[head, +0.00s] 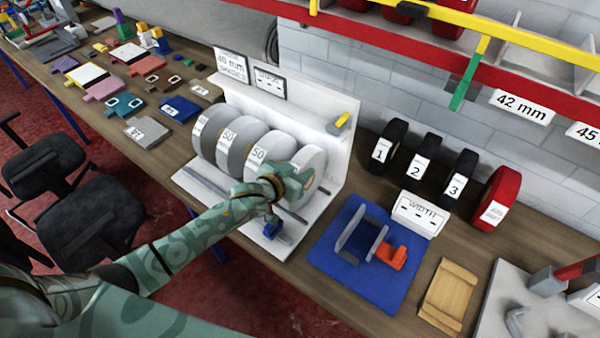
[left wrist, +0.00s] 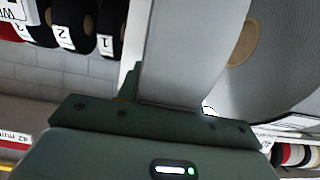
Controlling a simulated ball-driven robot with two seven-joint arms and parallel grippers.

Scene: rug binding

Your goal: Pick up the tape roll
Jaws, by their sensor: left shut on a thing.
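Several wide grey-white tape rolls stand in a row on a white stand (head: 335,118); the front ones carry labels, two reading 50. My left gripper (head: 284,186) is at the rightmost tape roll (head: 313,163) and shut on it; the arm hides part of its lower front. In the left wrist view the roll's grey band (left wrist: 192,45) runs down to the dark green gripper (left wrist: 165,105), with a round face and brown core to the right. The fingertips are mostly hidden. The roll appears still in line with the row. My right gripper is not in view.
Black rolls (head: 388,143) marked 1, 2 and 3 and a red roll (head: 497,198) stand against the wall. A blue board (head: 345,285) with a grey bracket and orange piece lies right of the stand. A red-edged shelf (head: 420,50) overhangs the back.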

